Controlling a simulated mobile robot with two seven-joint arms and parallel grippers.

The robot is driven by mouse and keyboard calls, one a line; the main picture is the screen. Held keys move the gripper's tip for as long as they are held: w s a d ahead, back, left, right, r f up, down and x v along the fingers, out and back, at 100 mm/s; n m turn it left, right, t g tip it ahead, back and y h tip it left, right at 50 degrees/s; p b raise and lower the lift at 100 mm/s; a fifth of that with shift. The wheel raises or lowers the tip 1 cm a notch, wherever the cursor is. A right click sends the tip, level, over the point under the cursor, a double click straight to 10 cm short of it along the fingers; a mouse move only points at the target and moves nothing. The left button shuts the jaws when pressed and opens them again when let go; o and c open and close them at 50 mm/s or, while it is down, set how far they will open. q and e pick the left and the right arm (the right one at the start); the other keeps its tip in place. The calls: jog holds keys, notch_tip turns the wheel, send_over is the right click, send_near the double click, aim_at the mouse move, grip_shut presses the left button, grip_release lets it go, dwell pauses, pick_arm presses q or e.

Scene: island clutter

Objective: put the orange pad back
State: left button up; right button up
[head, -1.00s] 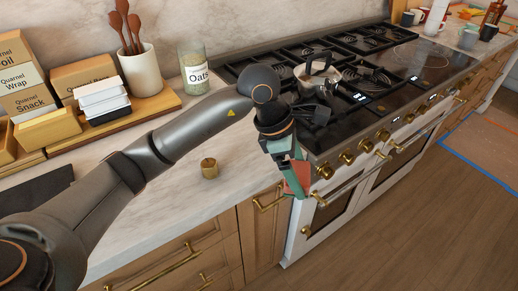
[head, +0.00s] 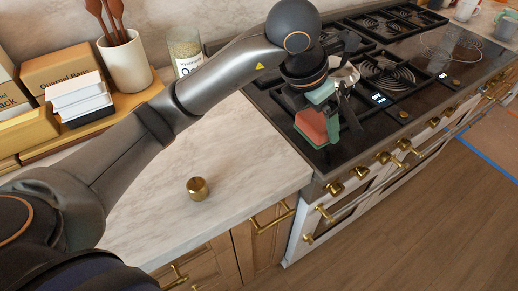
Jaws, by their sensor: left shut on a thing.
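The orange pad (head: 312,127) is in the head view, near the front left corner of the black cooktop. My left gripper (head: 328,112), with green fingers, is shut on it. The pad hangs tilted below the gripper. I cannot tell whether its lower edge touches the cooktop. Part of the pad is hidden by the fingers. My right gripper is not in view.
A small brass cylinder (head: 198,189) stands on the marble counter (head: 240,150). Boxes, a utensil crock (head: 127,66) and an oats jar (head: 184,48) line the back.

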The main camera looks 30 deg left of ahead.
pick_arm(q)
jog(key=s+a+f, duration=0.1)
jog(key=a+f, duration=0.1)
jog(key=a, duration=0.1)
jog(key=s+a+f, duration=0.1)
jog(key=a+f, duration=0.2)
jog(key=s+a+f, duration=0.1)
jog(key=a+f, duration=0.1)
jog(key=a, duration=0.2)
jog(key=shift+s+f+p, duration=0.3)
jog(key=shift+p, duration=0.1)
jog(key=shift+s+a+f, duration=0.1)
jog(key=shift+a+f, duration=0.15)
jog(key=shift+f, duration=0.15)
jog(key=f, duration=0.3)
jog(key=shift+s+a+p, duration=0.1)
jog(key=shift+a+p, duration=0.1)
jog(key=shift+p, duration=0.15)
jog(key=shift+f, duration=0.25)
jog(key=shift+f, duration=0.1)
jog(key=o, duration=0.9)
